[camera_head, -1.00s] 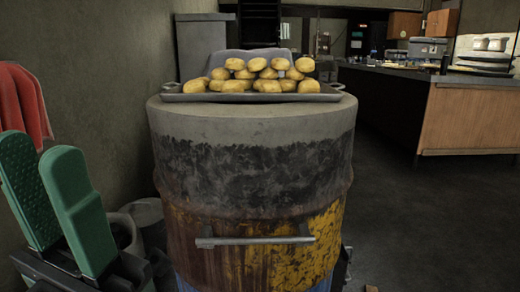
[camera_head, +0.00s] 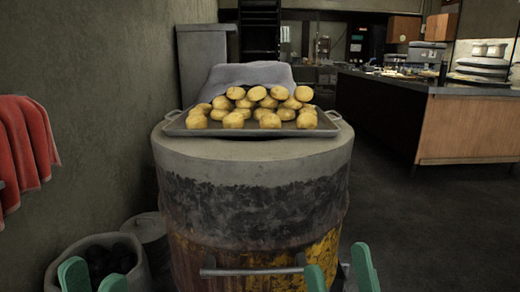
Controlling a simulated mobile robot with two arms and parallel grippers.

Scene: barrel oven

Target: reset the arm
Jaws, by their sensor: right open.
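Only the green fingertips of my two grippers show, along the bottom edge. My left gripper (camera_head: 93,274) is at the bottom left, in front of a white bin; a narrow gap shows between its fingers and nothing is seen in it. My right gripper (camera_head: 340,271) is low in front of the right part of the barrel oven (camera_head: 255,215), its fingers apart and empty. The arms themselves are out of view. The barrel has a horizontal handle (camera_head: 250,271) on its front; its right end is close to my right fingertips in the picture.
A metal tray (camera_head: 175,128) heaped with yellow potatoes (camera_head: 263,108) rests on the barrel top. A red cloth (camera_head: 24,150) hangs on the left wall. A bin of dark lumps (camera_head: 62,258) stands left of the barrel. A counter (camera_head: 465,128) is at right, with open floor before it.

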